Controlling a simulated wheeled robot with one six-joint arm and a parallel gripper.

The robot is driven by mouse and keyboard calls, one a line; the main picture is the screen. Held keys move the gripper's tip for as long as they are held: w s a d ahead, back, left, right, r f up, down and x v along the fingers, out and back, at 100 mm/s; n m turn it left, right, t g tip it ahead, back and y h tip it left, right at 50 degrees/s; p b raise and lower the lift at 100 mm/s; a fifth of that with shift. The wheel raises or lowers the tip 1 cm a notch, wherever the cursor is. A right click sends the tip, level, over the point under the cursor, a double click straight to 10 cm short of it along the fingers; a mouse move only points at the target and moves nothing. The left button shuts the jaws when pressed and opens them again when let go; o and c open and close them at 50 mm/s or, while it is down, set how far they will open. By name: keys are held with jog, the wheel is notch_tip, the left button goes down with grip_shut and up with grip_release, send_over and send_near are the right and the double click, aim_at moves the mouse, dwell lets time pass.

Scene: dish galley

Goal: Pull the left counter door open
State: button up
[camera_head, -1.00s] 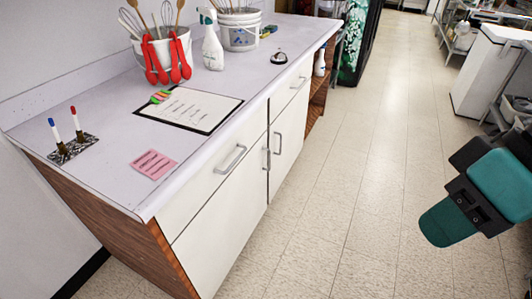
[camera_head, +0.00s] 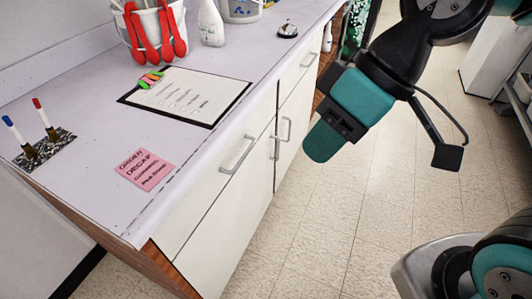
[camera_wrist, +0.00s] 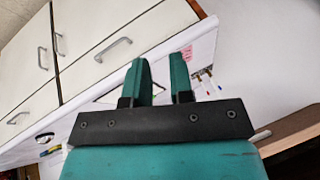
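The left counter door (camera_head: 228,232) is a white panel below a drawer front, and it looks shut. Its upright grey handle (camera_head: 275,148) is at its far upper edge, beside the right door's handle (camera_head: 288,128). My gripper (camera_head: 322,143) is teal, in front of the counter and right of both handles, apart from them. In the wrist view, its two fingers (camera_wrist: 161,80) stand apart with nothing between them. That view is turned over; the left door (camera_wrist: 95,18) and its handle (camera_wrist: 59,43) show upper left, beyond the fingers.
A drawer handle (camera_head: 238,154) sits above the left door. The countertop (camera_head: 95,160) holds a clipboard (camera_head: 185,97), a pink note (camera_head: 146,170), a pen holder (camera_head: 45,148) and a bell (camera_head: 288,30). The tiled floor (camera_head: 300,240) before the doors is clear.

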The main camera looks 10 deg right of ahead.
jog(key=w+a+f+n+t+y+b, duration=0.1)
jog(key=w+f+t+y+b, duration=0.1)
jog(key=w+f+b, duration=0.55)
jog(key=w+a+f+t+y+b, duration=0.15)
jog(key=w+f+b, duration=0.25)
jog(key=f+b, duration=0.55)
jog(key=w+f+n+t+y+b, duration=0.1)
jog(key=w+f+t+y+b, duration=0.2)
jog(key=w+f+b, duration=0.55)
jog(key=w+d+f+m+t+h+b, duration=0.2)
jog(key=w+d+f+t+b, duration=0.1)
jog(key=d+f+b, duration=0.4)
jog(key=w+d+f+m+t+h+b, duration=0.2)
jog(key=w+d+f+t+b, duration=0.15)
jog(key=f+b, duration=0.4)
jog(key=w+d+f+m+t+h+b, duration=0.1)
jog(key=w+d+f+m+t+b, duration=0.2)
jog(key=f, duration=0.7)
jog(key=w+p, duration=0.8)
jog(key=p, duration=0.8)
jog(key=shift+w+a+r+n+t+h, duration=0.3)
jog(key=shift+w+a+r+n+h, duration=0.1)
jog(key=shift+a+r+h, duration=0.05)
jog(key=p, duration=0.3)
jog(key=shift+a+f, duration=0.1)
jog(key=shift+a, duration=0.05)
